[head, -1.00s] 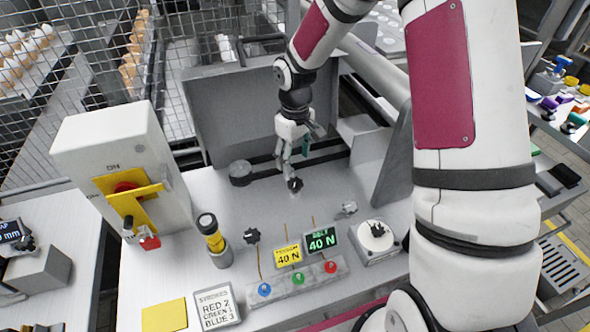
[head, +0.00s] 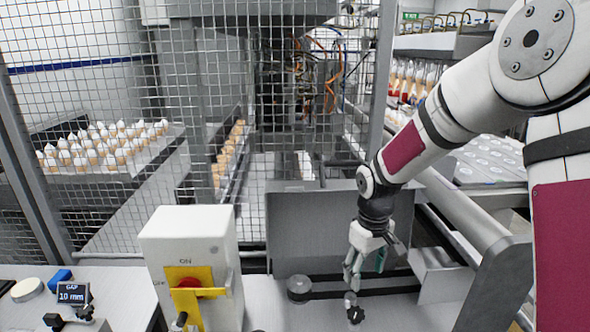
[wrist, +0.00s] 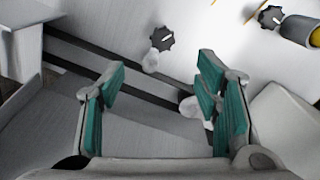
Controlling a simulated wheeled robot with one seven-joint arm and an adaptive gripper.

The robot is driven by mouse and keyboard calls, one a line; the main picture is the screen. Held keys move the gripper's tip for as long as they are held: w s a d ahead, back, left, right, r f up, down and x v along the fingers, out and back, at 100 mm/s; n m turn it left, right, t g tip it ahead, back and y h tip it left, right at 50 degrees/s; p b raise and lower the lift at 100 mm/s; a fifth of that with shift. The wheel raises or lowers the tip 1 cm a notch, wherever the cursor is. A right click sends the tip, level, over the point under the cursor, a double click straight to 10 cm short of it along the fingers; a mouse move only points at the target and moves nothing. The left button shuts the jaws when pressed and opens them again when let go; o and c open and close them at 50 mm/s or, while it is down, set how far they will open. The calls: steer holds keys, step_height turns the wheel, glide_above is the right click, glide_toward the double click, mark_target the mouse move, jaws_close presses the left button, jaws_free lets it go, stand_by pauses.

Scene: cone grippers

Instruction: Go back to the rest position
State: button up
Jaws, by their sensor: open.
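My gripper (head: 364,272) hangs fingers-down over the grey worktop, in front of an upright grey panel (head: 310,235). In the wrist view my gripper (wrist: 160,85) has its two teal-padded fingers wide apart with nothing between them. A black knob (head: 354,307) is just below the fingers in the head view. In the wrist view a black knob (wrist: 161,39) with a white pointer lies beyond the fingertips, apart from them. My arm is bent, reaching down from the upper right.
A switch box (head: 190,255) with a yellow plate and red knob stands left of my gripper. A wire mesh fence (head: 200,110) stands behind. A round grey pulley (head: 300,288) and dark belt (head: 385,291) are close by. A gap display (head: 73,292) is at lower left.

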steer(key=s+r+m+t+h, duration=0.1)
steer(key=s+r+m+t, duration=0.2)
steer(key=s+r, duration=1.5)
steer(key=s+r+m+t+y, duration=0.1)
steer(key=s+r+m+t, duration=0.1)
steer(key=s, duration=0.6)
steer(key=shift+r, duration=0.3)
steer(key=shift+a, duration=0.1)
